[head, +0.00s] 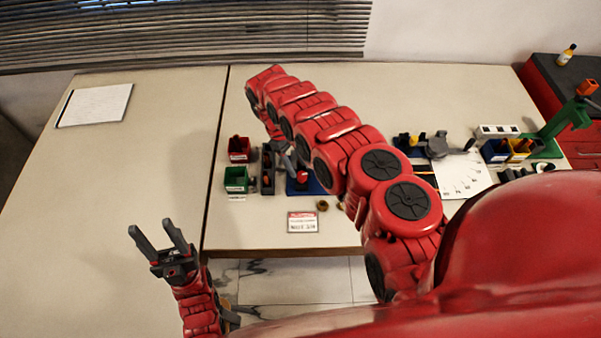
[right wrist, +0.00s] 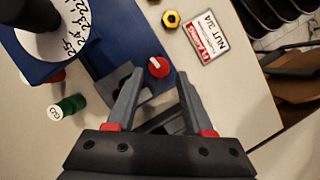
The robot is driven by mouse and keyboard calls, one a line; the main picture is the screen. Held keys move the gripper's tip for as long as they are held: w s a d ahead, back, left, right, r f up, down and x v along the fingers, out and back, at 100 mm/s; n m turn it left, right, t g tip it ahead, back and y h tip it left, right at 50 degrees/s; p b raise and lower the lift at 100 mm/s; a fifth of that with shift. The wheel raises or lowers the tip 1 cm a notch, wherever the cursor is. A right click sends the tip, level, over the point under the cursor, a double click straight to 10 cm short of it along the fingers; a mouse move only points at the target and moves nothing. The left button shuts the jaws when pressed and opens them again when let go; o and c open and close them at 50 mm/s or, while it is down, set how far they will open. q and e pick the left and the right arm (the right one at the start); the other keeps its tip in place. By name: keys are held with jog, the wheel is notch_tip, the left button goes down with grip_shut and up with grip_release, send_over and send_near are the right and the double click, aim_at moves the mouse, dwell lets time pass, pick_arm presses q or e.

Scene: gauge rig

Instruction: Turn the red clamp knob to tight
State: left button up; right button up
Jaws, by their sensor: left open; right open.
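The red clamp knob (right wrist: 158,67) is round with a white mark on its top. It sits on a blue base (right wrist: 182,57) in the right wrist view. In the head view a red knob (head: 303,176) shows beside my right arm. My right gripper (right wrist: 160,72) is open, with its fingertips on either side of the knob in the picture; I cannot tell whether they touch it. In the head view my right gripper (head: 287,156) is partly hidden by my arm. My left gripper (head: 151,227) is open and empty at the table's front, far left of the knob.
A numbered dial (right wrist: 62,28), a green cylinder (right wrist: 67,107), a brass nut (right wrist: 171,19) and a printed card (right wrist: 207,43) lie around the knob. A red bin (head: 239,148) and green bin (head: 236,179) stand left. The left table is mostly clear.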

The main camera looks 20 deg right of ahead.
aim_at(301, 174)
jog(key=shift+x, duration=2.05)
jog(key=shift+w, duration=0.1)
